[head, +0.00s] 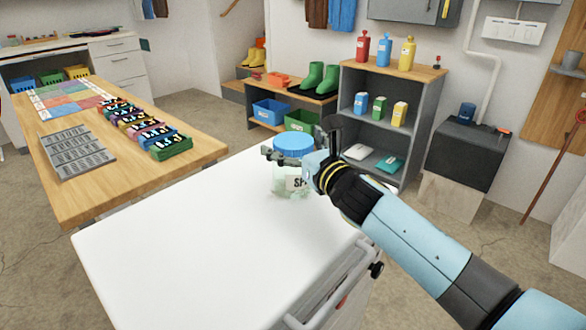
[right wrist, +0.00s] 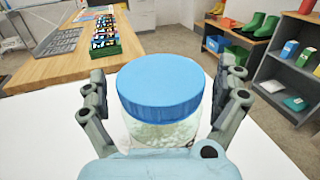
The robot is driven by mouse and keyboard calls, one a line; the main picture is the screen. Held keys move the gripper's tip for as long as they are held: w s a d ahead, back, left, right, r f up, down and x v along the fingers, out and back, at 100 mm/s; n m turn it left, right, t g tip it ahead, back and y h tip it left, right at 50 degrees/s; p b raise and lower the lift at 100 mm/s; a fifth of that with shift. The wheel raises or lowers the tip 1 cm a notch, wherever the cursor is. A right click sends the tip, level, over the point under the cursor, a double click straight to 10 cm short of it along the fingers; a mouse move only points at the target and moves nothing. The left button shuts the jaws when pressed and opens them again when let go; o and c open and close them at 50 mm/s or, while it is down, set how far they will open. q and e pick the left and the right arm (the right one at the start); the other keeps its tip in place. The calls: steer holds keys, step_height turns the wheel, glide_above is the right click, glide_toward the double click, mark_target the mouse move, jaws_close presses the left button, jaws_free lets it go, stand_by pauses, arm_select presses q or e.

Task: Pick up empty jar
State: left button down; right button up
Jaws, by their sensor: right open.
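A clear jar with a blue lid (head: 294,145) stands upright on the white tabletop (head: 200,255), near its far right corner. A white label with partly hidden letters shows on its front. In the right wrist view the jar (right wrist: 160,88) has some pale bits in its lower part. My right gripper (head: 292,152) is open, with its fingers on either side of the jar. In the right wrist view a finger shows left and right of the jar; I cannot tell whether they touch it. My left gripper is not in view.
A wooden table (head: 190,182) at the left holds a grey tray (head: 75,160) and several colored packs (head: 150,130). Behind the jar stand a grey shelf (head: 425,120) with bottles and a low bench with green boots (head: 322,80). The front of the white tabletop is clear.

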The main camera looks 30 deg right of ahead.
steer(key=shift+w, duration=0.2)
steer(key=shift+s, duration=0.1)
steer(key=c, duration=1.6)
steer(key=shift+c, duration=0.2)
